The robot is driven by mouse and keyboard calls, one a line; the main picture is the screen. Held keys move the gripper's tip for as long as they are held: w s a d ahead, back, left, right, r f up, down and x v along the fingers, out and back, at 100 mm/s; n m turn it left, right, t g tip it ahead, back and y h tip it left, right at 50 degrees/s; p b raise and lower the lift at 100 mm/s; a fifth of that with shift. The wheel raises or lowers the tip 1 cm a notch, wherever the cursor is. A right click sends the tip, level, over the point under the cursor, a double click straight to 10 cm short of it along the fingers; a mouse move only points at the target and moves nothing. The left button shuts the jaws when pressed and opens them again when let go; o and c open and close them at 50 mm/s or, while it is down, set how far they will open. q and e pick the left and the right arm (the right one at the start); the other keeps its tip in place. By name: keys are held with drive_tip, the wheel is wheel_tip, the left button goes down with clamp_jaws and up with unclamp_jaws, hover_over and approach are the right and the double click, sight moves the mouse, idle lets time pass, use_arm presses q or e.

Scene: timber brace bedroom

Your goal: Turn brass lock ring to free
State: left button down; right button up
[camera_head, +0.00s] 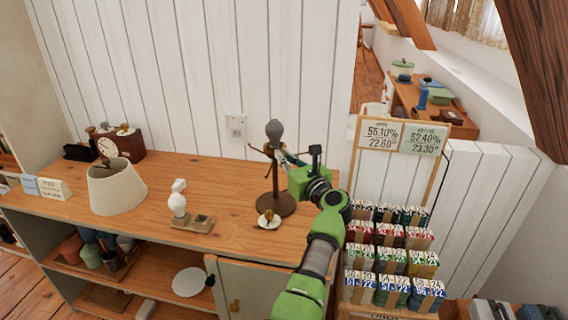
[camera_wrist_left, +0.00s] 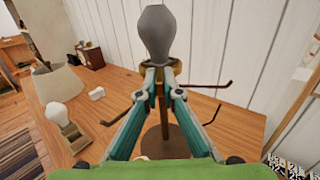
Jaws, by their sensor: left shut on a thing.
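A lamp stand with a dark post (camera_head: 275,182) and a round brown base stands on the wooden counter. A grey bulb-shaped top (camera_head: 274,132) sits on it, also large in the left wrist view (camera_wrist_left: 157,32). Thin hooked arms stick out below it. The brass lock ring (camera_wrist_left: 178,66) shows just under the bulb in the left wrist view, partly hidden by my fingers. My left gripper (camera_head: 283,154) reaches the stand from the right. In the left wrist view its teal fingers (camera_wrist_left: 161,76) are closed on the ring from either side. My right gripper is not in view.
A cream lampshade (camera_head: 117,186), a white bulb on a small wooden base (camera_head: 178,204) and a small white dish (camera_head: 269,220) are on the counter (camera_head: 225,185). A clock stands at the back left. A rack of small boxes (camera_head: 390,255) stands right of my arm.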

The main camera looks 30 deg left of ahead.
use_arm(q)
drive_tip(key=shift+f, duration=0.1)
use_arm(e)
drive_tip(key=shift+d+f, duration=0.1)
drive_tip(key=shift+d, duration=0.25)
use_arm(q)
drive_tip(key=c, duration=2.2)
unclamp_jaws()
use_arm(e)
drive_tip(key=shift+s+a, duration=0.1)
